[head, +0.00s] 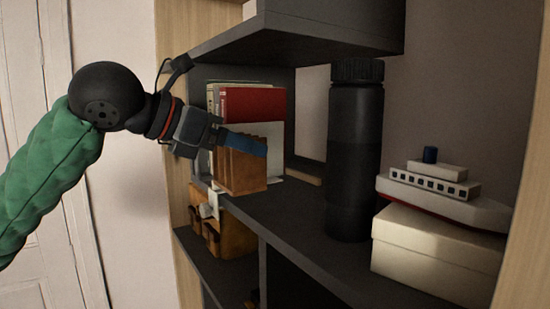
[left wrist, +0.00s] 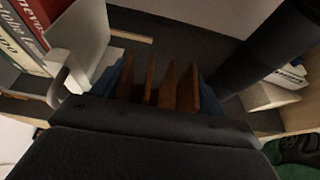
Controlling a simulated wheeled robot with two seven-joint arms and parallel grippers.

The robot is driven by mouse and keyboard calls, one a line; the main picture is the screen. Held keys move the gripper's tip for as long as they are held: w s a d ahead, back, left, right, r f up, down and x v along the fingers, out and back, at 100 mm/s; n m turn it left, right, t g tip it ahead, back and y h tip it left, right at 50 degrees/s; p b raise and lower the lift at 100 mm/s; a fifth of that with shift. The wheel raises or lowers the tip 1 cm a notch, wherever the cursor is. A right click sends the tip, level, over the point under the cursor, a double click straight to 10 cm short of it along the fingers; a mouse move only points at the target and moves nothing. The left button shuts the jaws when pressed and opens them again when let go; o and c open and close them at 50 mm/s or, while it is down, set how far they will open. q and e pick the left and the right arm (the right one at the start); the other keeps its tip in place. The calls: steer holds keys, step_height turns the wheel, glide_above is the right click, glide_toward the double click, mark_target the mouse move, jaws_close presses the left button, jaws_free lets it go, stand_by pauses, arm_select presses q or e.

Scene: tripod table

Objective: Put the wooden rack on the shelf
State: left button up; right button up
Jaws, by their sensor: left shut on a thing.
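The wooden rack (head: 241,172) is a small brown piece with upright slats. My left gripper (head: 246,145) reaches in from the left and is shut on its upper part, with blue fingers on it. In the left wrist view the slats of the rack (left wrist: 162,84) stand between the two blue fingers. The rack is upright over the front left part of the dark shelf (head: 300,215), in front of the books. I cannot tell whether its underside touches the shelf. My right gripper is not in view.
Red and pale books (head: 252,104) stand behind the rack. A tall black bottle (head: 354,150) stands to the right, then a white box (head: 435,252) with a toy ship (head: 440,195) on top. An upper shelf board (head: 290,35) overhangs. Bare shelf lies between rack and bottle.

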arm_select(q)
steer(key=shift+x, duration=4.05)
steer(key=shift+f, duration=0.2)
steer(key=shift+f, duration=0.15)
steer(key=o, duration=1.1)
steer(key=shift+o, duration=0.2)
